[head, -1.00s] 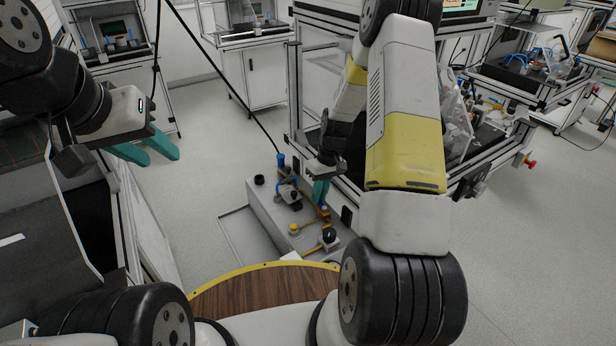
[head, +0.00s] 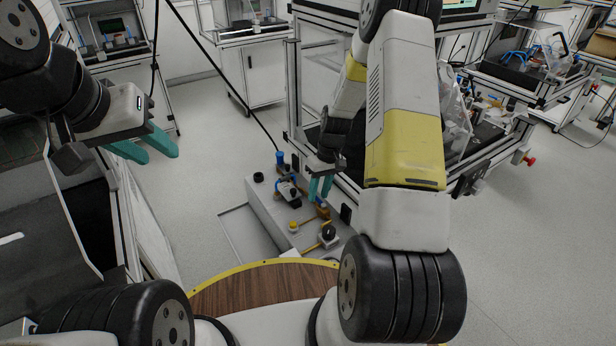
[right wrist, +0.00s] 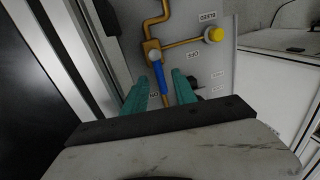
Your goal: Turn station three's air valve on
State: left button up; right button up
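The air valve's blue lever (right wrist: 160,78) shows in the right wrist view, on brass pipework (right wrist: 150,42) on a grey panel. The lever runs down from its pivot, its free end near the ON label (right wrist: 153,95); the OFF label (right wrist: 194,55) is to the right. My right gripper (right wrist: 158,88) is open, one teal finger on each side of the lever's lower part; I cannot tell whether they touch it. In the head view my right gripper (head: 320,188) is at the grey box (head: 262,208). My left gripper (head: 146,147) is open and empty at the left.
A yellow knob (right wrist: 215,35) by the BLEED label sits right of the lever. A black knob (head: 328,231) and blue-topped fitting (head: 280,158) are on the box. A framed workstation (head: 294,100) stands close behind my right arm. Floor is clear at the right.

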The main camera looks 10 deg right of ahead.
jog(key=s+a+r, duration=0.2)
jog(key=s, duration=0.5)
jog(key=s+a+r, duration=0.3)
jog(key=s, duration=0.5)
notch_tip(320, 180, up, 17)
jog(key=m+t, duration=0.1)
jog(key=t, duration=0.2)
jog(key=s+r+m+t, duration=0.1)
jog(key=s+r+t, duration=0.1)
jog(key=s+r, duration=0.2)
jog(key=s+r+m+t, duration=0.1)
jog(key=s+r, duration=0.3)
jog(key=r, duration=0.7)
jog(key=shift+d+t, duration=0.15)
jog(key=shift+t, duration=0.35)
